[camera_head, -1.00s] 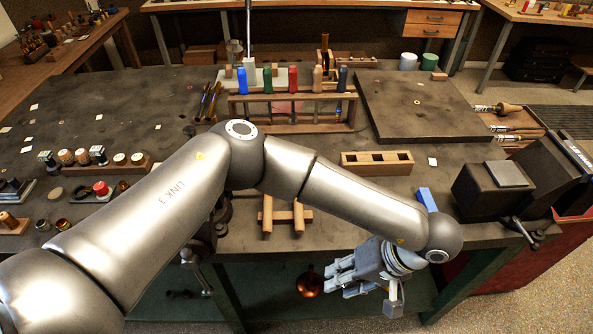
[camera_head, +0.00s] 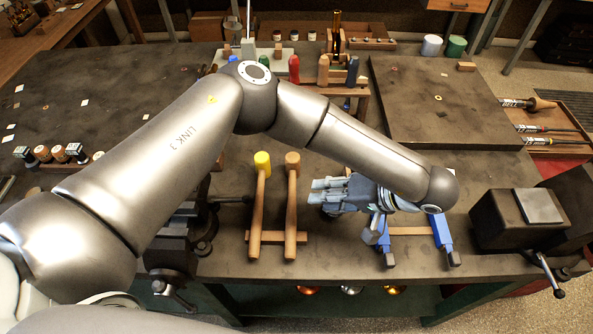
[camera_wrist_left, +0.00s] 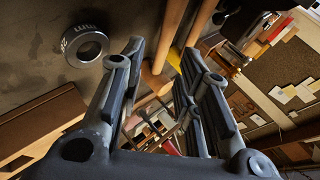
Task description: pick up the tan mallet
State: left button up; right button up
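The tan mallet (camera_head: 292,160) lies on the dark bench in the head view, its head away from me and its handle toward the front edge. The yellow-headed mallet (camera_head: 262,163) lies parallel on its left. My left gripper (camera_head: 315,196) is just right of the tan mallet's handle, fingers pointing left at it. In the left wrist view its fingers are spread and empty, and the tan mallet (camera_wrist_left: 168,35) appears between the tips, with the yellow head (camera_wrist_left: 174,57) behind it. Contact is not visible. My right gripper is out of view.
A dark vise (camera_head: 172,250) stands left of the mallets. A wooden piece with blue uprights (camera_head: 440,232) is right of my gripper, beside a dark block (camera_head: 500,225). A tool rack (camera_head: 350,95) stands behind. A grey ring (camera_wrist_left: 85,46) shows in the wrist view.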

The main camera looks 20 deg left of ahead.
aim_at(295, 198)
pick_arm(q)
jog(key=a, duration=0.1)
jog(key=a+f, duration=0.1)
jog(key=a, duration=0.1)
jog(key=shift+s+f+p, duration=0.35)
jog(key=shift+f, duration=0.05)
jog(key=shift+w+a+f, duration=0.1)
jog(key=shift+a+f, duration=0.05)
jog(key=shift+f, duration=0.05)
jog(key=shift+w+a+f, duration=0.15)
jog(key=shift+a, duration=0.05)
jog(key=p+x, duration=0.2)
jog(key=x, duration=0.2)
jog(key=shift+a+f, duration=0.2)
jog(key=shift+a, duration=0.1)
jog(key=shift+w+d, duration=0.1)
grip_shut()
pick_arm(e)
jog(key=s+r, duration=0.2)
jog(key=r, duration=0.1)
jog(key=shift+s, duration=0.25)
